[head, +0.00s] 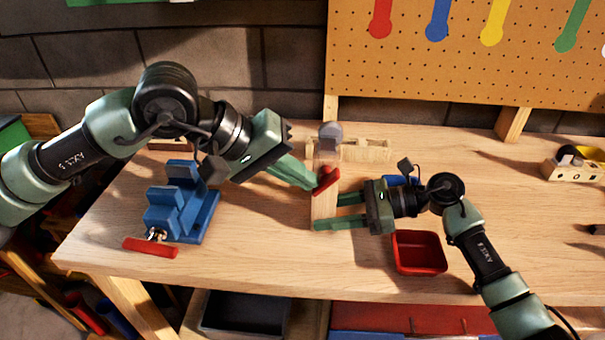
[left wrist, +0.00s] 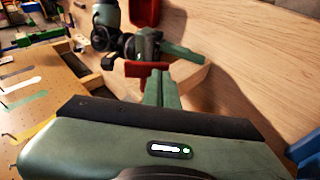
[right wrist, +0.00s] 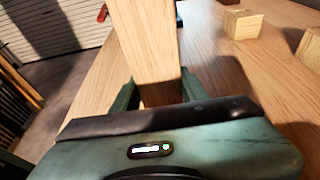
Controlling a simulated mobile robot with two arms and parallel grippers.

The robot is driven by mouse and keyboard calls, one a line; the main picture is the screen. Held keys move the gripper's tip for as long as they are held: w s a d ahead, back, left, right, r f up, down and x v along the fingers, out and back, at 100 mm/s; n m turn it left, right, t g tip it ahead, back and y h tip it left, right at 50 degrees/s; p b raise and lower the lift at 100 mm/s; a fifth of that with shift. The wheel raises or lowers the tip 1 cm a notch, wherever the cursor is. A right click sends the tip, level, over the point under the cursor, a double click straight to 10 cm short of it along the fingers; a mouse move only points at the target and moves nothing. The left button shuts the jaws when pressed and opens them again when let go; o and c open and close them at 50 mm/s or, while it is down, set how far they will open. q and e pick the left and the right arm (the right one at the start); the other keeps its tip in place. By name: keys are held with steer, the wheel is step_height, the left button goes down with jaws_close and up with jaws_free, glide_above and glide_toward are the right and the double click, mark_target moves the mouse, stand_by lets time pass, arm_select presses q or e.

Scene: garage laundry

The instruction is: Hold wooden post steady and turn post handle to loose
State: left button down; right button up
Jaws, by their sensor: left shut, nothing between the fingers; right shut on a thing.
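The wooden post (head: 323,208) stands upright on the workbench in the middle of the head view. Its red handle (head: 327,181) is on its upper part, and a grey round piece shows at its top. My right gripper (head: 328,211) is shut on the post from the right. In the right wrist view the post (right wrist: 150,50) rises between the two fingers. My left gripper (head: 311,184) is shut and empty, its fingertips right by the handle. In the left wrist view the red handle (left wrist: 137,69) lies just beyond the fingertips; contact is hard to tell.
A blue vise (head: 182,207) with a red bar stands at the left of the bench. A red bin (head: 419,252) sits below my right arm. A wooden block rack (head: 365,149) lies behind the post. A pegboard (head: 460,75) stands at the back.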

arm_select(q)
steer(key=shift+f+n+t+h, duration=0.2)
steer(key=shift+f+h, duration=0.15)
steer(key=shift+h, duration=0.65)
steer(key=shift+f+n+t+h, duration=0.1)
steer(key=shift+f+n+h, duration=0.2)
steer(key=shift+h, duration=0.7)
steer(key=shift+f+n+t+h, duration=0.1)
steer(key=shift+f+h, duration=0.3)
steer(key=shift+h, duration=0.6)
stand_by(2.5)
